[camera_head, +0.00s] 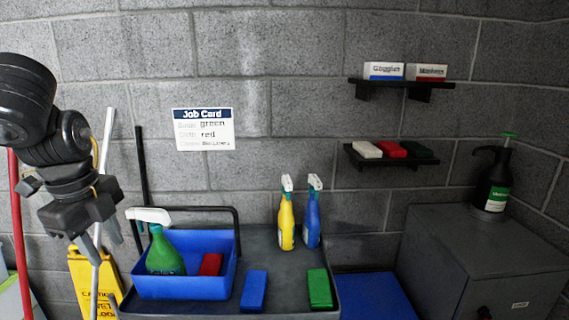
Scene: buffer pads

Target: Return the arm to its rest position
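My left arm (60,130) comes in at the left edge. Its gripper (104,250) hangs fingers down to the left of the blue caddy (185,287). The two fingers are apart and nothing shows between them. The caddy stands on the dark cart top and holds a green spray bottle (164,254) with a white head and a red pad (211,264). The bottle stands upright, apart from the gripper. My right gripper is out of view.
A blue pad (254,291), a green pad (320,289), a yellow spray bottle (286,222) and a blue one (312,222) are on the cart (283,262). A yellow wet-floor sign (80,275) and poles stand behind my gripper. Wall shelves (392,160) hold pads and boxes.

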